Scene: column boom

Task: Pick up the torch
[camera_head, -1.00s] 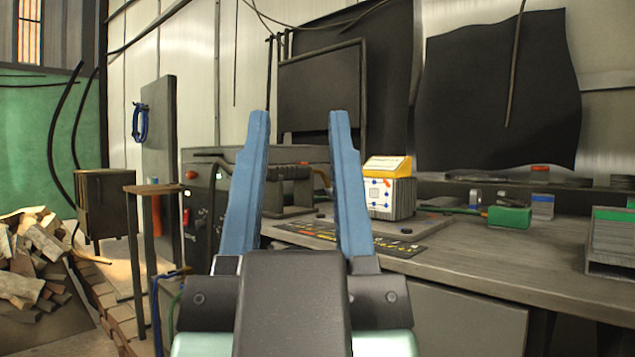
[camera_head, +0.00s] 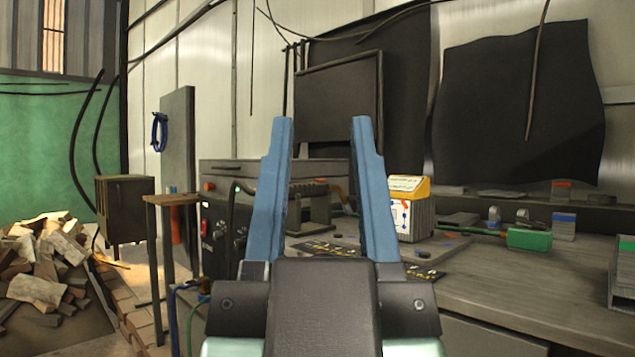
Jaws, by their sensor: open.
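My gripper (camera_head: 322,122) is open and empty, its two blue fingers pointing up and away over the near edge of the workbench (camera_head: 500,292). I cannot tell for certain which thing is the torch. A green block (camera_head: 529,239) with a thin green lead on its left lies on the bench, to the right of my gripper and apart from it. A dark curved hose or handle (camera_head: 232,203) shows by the grey machine, left of my left finger. My fingers and wrist hide part of the bench and machine.
A white box with a yellow top (camera_head: 410,208) stands just right of my right finger. The grey machine (camera_head: 215,222) with red switches is at left. A small stand (camera_head: 170,199) and a wood pile (camera_head: 42,262) are further left.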

